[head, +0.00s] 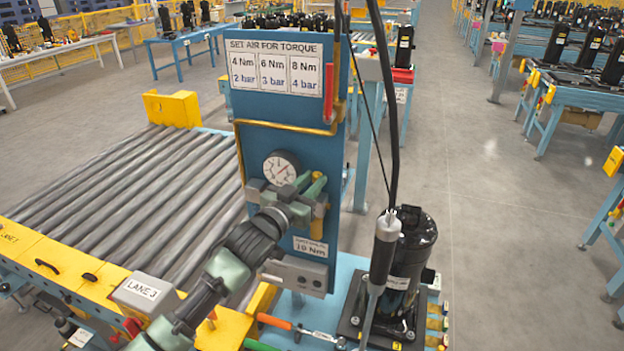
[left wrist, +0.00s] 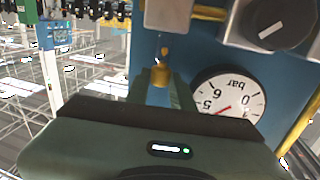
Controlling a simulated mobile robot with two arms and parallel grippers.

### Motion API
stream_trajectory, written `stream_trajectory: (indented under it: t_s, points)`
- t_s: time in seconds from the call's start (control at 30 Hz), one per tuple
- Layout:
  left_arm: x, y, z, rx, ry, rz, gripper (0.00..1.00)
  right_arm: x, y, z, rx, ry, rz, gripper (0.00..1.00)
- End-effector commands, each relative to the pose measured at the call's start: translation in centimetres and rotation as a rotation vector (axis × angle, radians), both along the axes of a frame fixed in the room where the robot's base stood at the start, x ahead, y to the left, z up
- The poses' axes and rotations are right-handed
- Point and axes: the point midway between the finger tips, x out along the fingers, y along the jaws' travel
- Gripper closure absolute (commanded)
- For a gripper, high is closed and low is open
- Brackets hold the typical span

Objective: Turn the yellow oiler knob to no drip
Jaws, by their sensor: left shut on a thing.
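The yellow oiler knob (left wrist: 161,76) sits on the blue panel (left wrist: 150,45) in the left wrist view, with a small orange drop mark beside it. My left gripper (left wrist: 161,82) has its two green fingers closed on either side of the knob. In the head view my left gripper (head: 316,186) reaches up to the panel just right of the pressure gauge (head: 281,168); there the fingers and wrist largely hide the knob. The knob's exact setting cannot be read. My right gripper is not in view.
A torque chart (head: 276,70) tops the panel, with a yellow pipe around it. A hanging screwdriver (head: 385,245) is close to the black compressor (head: 412,250) at the right. A roller conveyor (head: 130,200) lies to the left. Hand tools (head: 290,328) lie below the panel.

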Motion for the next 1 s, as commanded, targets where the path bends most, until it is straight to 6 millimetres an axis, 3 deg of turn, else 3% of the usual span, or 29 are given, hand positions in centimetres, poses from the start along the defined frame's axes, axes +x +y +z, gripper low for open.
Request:
stream_trajectory:
  t_s: [0.27,0.3,0.37,1.0]
  points:
    - [0.06,0.04,0.01,0.003,-0.001,0.001,1.0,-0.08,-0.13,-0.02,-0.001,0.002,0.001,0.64]
    - [0.06,0.04,0.01,0.003,-0.001,0.001,0.68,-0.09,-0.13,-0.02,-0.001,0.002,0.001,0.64]
    - [0.05,0.03,0.01,0.002,-0.001,0.001,0.55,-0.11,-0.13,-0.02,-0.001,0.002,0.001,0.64]
    - [0.1,0.12,0.05,0.0,-0.001,0.004,0.55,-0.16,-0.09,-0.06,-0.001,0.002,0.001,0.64]
